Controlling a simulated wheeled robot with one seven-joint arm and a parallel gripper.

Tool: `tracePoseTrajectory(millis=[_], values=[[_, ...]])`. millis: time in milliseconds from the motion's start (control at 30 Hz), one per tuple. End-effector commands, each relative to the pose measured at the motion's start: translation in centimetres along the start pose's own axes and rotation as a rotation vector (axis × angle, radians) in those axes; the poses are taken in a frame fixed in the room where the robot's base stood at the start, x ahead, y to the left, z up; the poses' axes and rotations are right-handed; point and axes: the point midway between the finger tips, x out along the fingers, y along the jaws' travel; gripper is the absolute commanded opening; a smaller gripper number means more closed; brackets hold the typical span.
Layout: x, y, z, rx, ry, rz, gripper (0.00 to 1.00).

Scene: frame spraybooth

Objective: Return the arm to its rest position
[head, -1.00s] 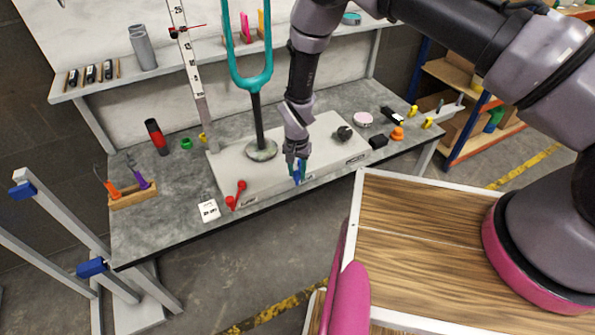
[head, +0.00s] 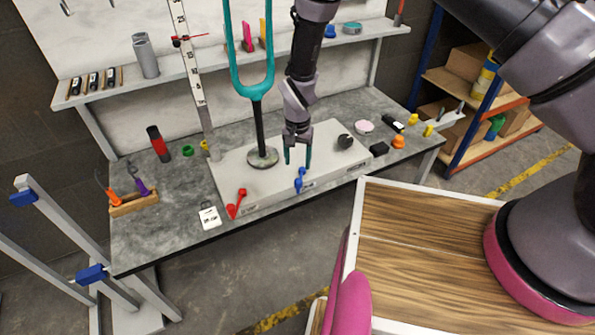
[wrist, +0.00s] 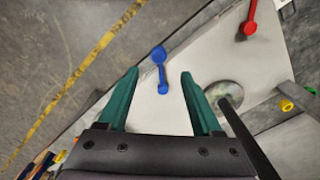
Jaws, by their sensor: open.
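My gripper (head: 297,156) is open and empty, with teal fingers pointing down over the front part of the light grey base block (head: 330,139) on the workbench. A blue lever (head: 299,180) is on the front of that block, just below the fingertips in the head view. In the wrist view the blue lever (wrist: 160,69) lies beyond and between the spread fingers (wrist: 158,88), apart from them. My arm comes in from the upper right of the head view.
A teal fork (head: 252,60) on a dark post stands left of my gripper, with a tall measuring scale (head: 190,70) behind. A red lever (head: 237,203) is at the block's left front. A black knob (head: 345,141) is to the right. A shelf (head: 230,57) runs behind.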

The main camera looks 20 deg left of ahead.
Motion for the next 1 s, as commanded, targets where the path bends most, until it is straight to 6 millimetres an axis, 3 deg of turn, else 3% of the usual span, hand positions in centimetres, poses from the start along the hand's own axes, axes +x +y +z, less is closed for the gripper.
tracePoseTrajectory(millis=[200, 767, 867, 1000], values=[[-2.0, 0.0, 0.1, 0.000, -0.001, 0.000, 0.67], [-2.9, 0.0, -0.4, 0.005, 0.001, -0.007, 0.67], [-5.7, 0.5, -1.9, 0.021, 0.004, -0.029, 0.67], [-13.1, 2.5, -5.5, 0.062, 0.018, -0.090, 0.67]])
